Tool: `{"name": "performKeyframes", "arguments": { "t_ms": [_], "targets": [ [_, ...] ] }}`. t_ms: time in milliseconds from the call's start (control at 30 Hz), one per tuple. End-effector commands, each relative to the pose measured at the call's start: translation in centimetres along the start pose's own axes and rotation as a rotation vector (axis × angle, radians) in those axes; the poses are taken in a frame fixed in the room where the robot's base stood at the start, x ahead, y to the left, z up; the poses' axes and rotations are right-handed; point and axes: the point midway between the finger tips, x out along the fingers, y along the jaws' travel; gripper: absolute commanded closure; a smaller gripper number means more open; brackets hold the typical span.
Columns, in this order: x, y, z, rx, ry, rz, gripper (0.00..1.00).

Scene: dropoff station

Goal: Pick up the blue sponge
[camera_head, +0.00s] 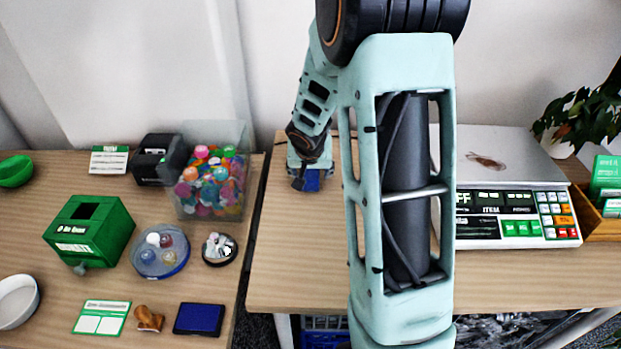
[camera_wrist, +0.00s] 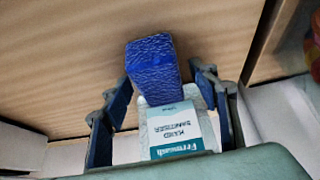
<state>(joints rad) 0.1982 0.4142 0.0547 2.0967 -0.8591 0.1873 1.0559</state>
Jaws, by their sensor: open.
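The blue sponge (camera_wrist: 152,66) shows in the wrist view as a textured blue block over the wooden table, just ahead of my gripper (camera_wrist: 164,100). My gripper is open, with one finger on each side of a pale bottle with a sanitizer label (camera_wrist: 178,130). The bottle adjoins the sponge's near end in the picture; I cannot tell whether they touch. In the head view my gripper (camera_head: 309,180) is low over the back left of the right-hand table. A blue patch shows there, but I cannot tell whether it is sponge or finger.
A scale with a keypad (camera_head: 517,216) stands on the right-hand table (camera_head: 295,270). A gap separates it from the left table, which holds a clear bin of colourful pieces (camera_head: 212,185), a green box (camera_head: 90,230) and a flat dark-blue block (camera_head: 199,319). My arm hides the table's middle.

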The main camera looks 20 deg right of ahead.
Motion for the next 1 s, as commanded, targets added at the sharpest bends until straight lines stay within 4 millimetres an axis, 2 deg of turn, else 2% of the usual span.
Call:
{"name": "performKeyframes", "arguments": {
  "t_ms": [200, 500, 833, 1000],
  "targets": [
    [0.0, 0.0, -0.1, 0.0, 0.001, 0.0, 0.46],
    [0.0, 0.0, -0.1, 0.0, 0.001, 0.0, 0.78],
    [-0.2, 0.0, -0.2, 0.0, 0.001, 0.0, 0.78],
    [-1.3, 0.1, -0.8, 0.002, 0.002, 0.001, 0.78]
  ]
}}
